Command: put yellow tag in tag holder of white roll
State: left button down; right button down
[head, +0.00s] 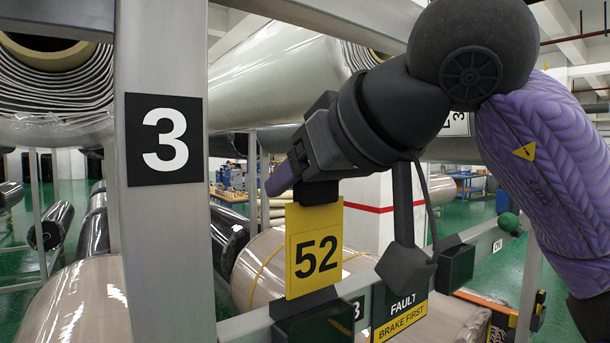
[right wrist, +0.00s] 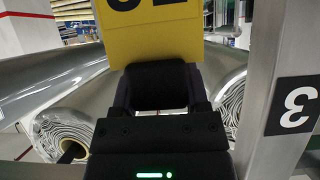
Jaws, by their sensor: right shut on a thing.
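The yellow tag (head: 314,255), with a black "52" and a dark block at its top, hangs upright from my right gripper (head: 308,188). The gripper is shut on the tag's top block. In the right wrist view the tag (right wrist: 150,35) stands beyond the jaws. A dark tag holder (head: 318,322) on the grey rail is directly below the tag. The tag's lower edge meets the holder's top in the picture; I cannot tell whether it is inside. A large pale, white-looking roll (head: 275,85) lies behind. My left gripper is not in view.
A second dark holder (head: 455,266) and a "FAULT BRAKE FIRST" sign (head: 400,312) are on the rail at right. A beige wrapped roll (head: 258,262) lies behind the rail.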

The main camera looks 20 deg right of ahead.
aim_at(318, 256)
jog(key=shift+f+b, duration=3.1)
jog(key=shift+f, duration=0.9)
grip_release()
jog(key=b+v, duration=0.1)
jog(key=v, duration=0.9)
